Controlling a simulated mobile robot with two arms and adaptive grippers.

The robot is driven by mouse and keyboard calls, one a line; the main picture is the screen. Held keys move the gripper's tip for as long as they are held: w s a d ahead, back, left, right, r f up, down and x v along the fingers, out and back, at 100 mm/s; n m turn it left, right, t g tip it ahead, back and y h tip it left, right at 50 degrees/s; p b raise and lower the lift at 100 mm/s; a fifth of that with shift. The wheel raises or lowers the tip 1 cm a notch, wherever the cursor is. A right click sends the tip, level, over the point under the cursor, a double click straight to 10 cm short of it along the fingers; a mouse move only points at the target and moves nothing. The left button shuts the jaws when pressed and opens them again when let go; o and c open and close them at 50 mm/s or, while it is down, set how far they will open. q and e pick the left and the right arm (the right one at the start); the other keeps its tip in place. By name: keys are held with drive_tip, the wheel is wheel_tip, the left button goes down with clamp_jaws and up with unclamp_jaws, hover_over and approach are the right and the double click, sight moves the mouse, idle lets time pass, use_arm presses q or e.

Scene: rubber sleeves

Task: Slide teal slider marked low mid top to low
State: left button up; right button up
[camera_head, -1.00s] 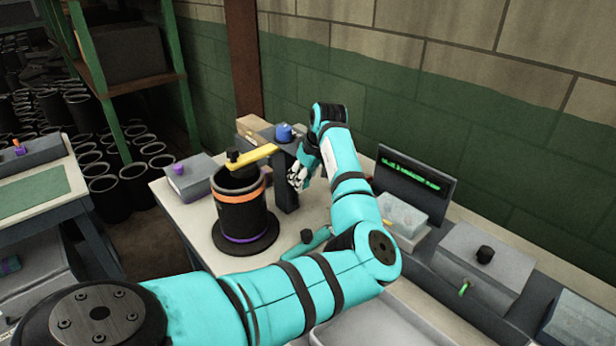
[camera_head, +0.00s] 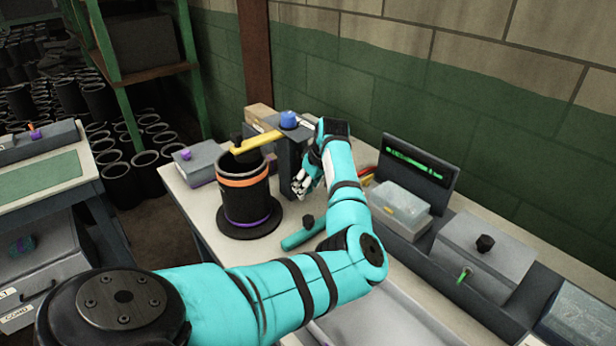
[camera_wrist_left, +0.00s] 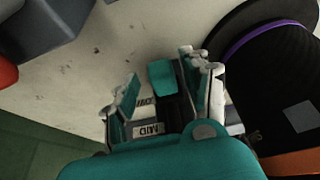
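The dark upright post (camera_head: 290,158) with a blue cap stands behind the black cylinder on the bench. My left gripper (camera_head: 303,188) is at the post's right side, low down, near the bench top. In the left wrist view, a small teal block (camera_wrist_left: 162,77), apparently the slider, lies between the two fingers (camera_wrist_left: 160,90). Gaps show between the block and both fingers, so the gripper looks open around it. A label reading MID (camera_wrist_left: 148,130) is close to the palm, with another label, hard to read, beside the block. The hand hides the slider in the head view. My right gripper is out of view.
A black flanged cylinder (camera_head: 246,195) with orange and purple bands stands left of the post, a yellow arm (camera_head: 258,141) above it. A teal bar (camera_head: 303,235) with a black knob lies in front. Grey boxes (camera_head: 488,250) and a display (camera_head: 418,172) are at right.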

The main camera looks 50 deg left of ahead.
use_arm(q)
drive_tip(key=shift+s+r, duration=0.1)
drive_tip(key=shift+r, duration=0.05)
drive_tip(key=v, duration=1.1)
drive_tip(key=shift+d+r, duration=0.25)
drive_tip(key=shift+r, duration=0.1)
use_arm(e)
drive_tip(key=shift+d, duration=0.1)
